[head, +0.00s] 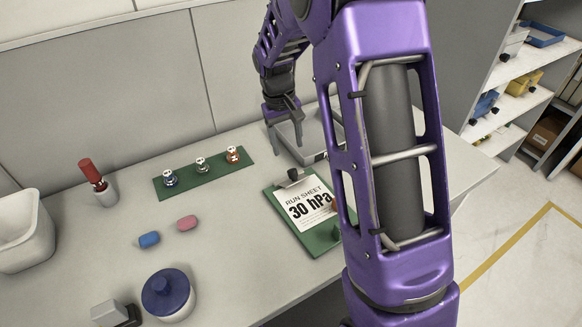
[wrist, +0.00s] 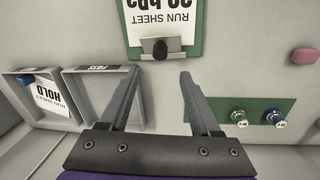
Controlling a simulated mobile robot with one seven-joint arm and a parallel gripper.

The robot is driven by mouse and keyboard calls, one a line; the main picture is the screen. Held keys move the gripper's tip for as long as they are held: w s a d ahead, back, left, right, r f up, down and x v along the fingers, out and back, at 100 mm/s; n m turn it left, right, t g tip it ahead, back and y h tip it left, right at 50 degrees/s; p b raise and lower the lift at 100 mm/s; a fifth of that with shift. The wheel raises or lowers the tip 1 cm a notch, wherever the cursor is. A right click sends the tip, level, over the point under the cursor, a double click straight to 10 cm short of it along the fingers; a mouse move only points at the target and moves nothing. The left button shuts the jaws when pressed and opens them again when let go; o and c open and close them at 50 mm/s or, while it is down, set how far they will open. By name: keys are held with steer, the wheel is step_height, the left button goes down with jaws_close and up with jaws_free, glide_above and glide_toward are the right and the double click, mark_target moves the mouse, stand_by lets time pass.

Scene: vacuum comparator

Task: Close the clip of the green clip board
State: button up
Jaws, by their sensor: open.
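The green clip board (head: 323,238) lies on the bench in the head view, partly hidden by my arm. It bears a white sheet (head: 300,207) reading "RUN SHEET 30 hPa". Its clip (head: 293,176) is at the far edge, with a dark knob standing up. In the wrist view the clip (wrist: 174,47) shows as a grey plate with a dark knob, at the sheet's top edge. I cannot tell whether the clip presses on the sheet. My gripper (wrist: 160,74) is open and empty, its fingertips on either side of the clip's line and apart from it.
Two grey trays (wrist: 106,72) sit beside the board; one holds a sheet marked HOLD. A green strip (head: 205,178) with three small metal fittings lies left of the board. Blue (head: 149,239) and pink (head: 187,223) pieces lie nearer. A blue-lidded jar (head: 168,294) stands front left.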

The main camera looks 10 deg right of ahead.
mark_target(292, 170)
steer(key=f, duration=0.6)
steer(key=d+f, duration=0.1)
steer(key=f, duration=0.2)
steer(key=shift+w+f, duration=0.1)
steer(key=shift+f, duration=0.15)
jaws_close()
